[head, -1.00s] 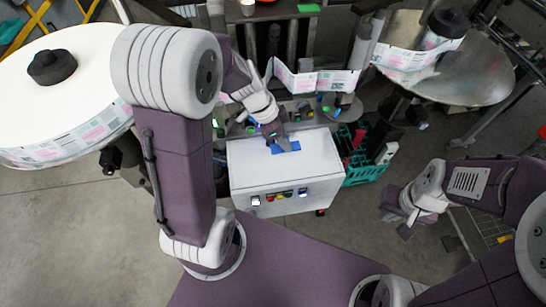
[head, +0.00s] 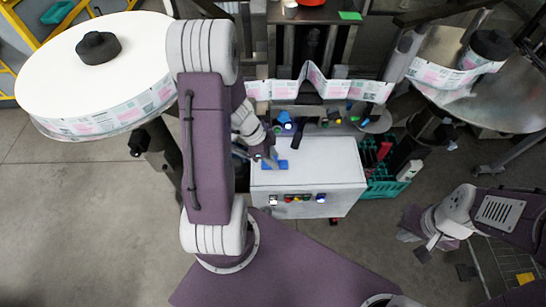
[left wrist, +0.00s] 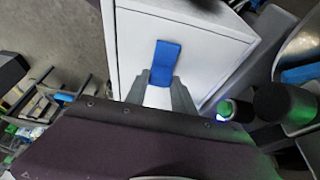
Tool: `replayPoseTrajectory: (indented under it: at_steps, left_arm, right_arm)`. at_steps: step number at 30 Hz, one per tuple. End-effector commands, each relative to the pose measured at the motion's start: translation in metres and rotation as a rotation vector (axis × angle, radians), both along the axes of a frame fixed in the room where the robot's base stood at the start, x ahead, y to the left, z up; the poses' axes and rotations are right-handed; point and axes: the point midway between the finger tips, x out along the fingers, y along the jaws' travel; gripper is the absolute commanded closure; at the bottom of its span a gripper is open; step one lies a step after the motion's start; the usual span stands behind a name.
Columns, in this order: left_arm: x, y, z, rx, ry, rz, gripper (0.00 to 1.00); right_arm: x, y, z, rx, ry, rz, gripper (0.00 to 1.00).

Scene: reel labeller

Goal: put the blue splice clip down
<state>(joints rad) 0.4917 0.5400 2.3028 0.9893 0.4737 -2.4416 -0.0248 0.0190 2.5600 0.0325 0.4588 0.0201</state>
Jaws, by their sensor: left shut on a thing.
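The blue splice clip (head: 281,164) is a flat blue strip over the left part of the white cabinet top (head: 325,165). My left gripper (head: 267,162) is shut on it. In the left wrist view, the clip (left wrist: 165,62) sticks out from between the two grey fingertips (left wrist: 161,82), with the white top behind it. I cannot tell whether the clip touches the surface. My right gripper (head: 418,243) hangs empty at the lower right, away from the cabinet; its finger opening is unclear.
Lit buttons (head: 297,199) line the cabinet's front. A teal crate (head: 385,187) stands right of it. A printed label web (head: 317,82) runs behind, between a large white reel (head: 95,60) and a metal disc (head: 500,95). The right part of the cabinet top is clear.

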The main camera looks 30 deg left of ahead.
Motion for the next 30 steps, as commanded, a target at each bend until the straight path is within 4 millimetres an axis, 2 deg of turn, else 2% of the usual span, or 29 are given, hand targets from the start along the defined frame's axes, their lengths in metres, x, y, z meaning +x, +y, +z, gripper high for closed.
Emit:
replayPoseTrajectory:
  at_steps: [9,10,12,20,23,26,30]
  left_arm:
    - [0.0,0.0,-0.005,0.0,-0.001,-0.002,1.0]
    - [0.0,0.0,-0.003,0.0,-0.001,-0.002,0.62]
    - [0.0,0.0,-0.003,-0.001,-0.001,-0.001,0.48]
    - [0.0,0.0,-0.002,-0.001,-0.001,-0.001,0.48]
    - [0.0,0.0,0.003,0.0,0.001,0.0,0.48]
    - [-0.001,0.005,0.015,0.0,-0.006,0.001,0.48]
    - [-0.007,0.016,0.046,0.003,-0.008,0.001,0.48]
  right_arm:
    - [0.0,0.0,-0.008,0.0,0.0,0.0,1.0]
    - [0.0,0.0,-0.006,0.0,0.0,0.0,1.0]
    - [0.0,0.0,-0.006,0.0,0.0,0.0,1.0]
    - [0.0,0.0,-0.005,0.0,0.0,0.0,1.0]
    - [0.0,0.0,0.002,0.0,0.0,0.0,1.0]
    - [0.0,0.0,0.005,0.0,0.0,0.0,1.0]
    - [0.0,0.0,0.011,0.0,0.0,0.0,1.0]
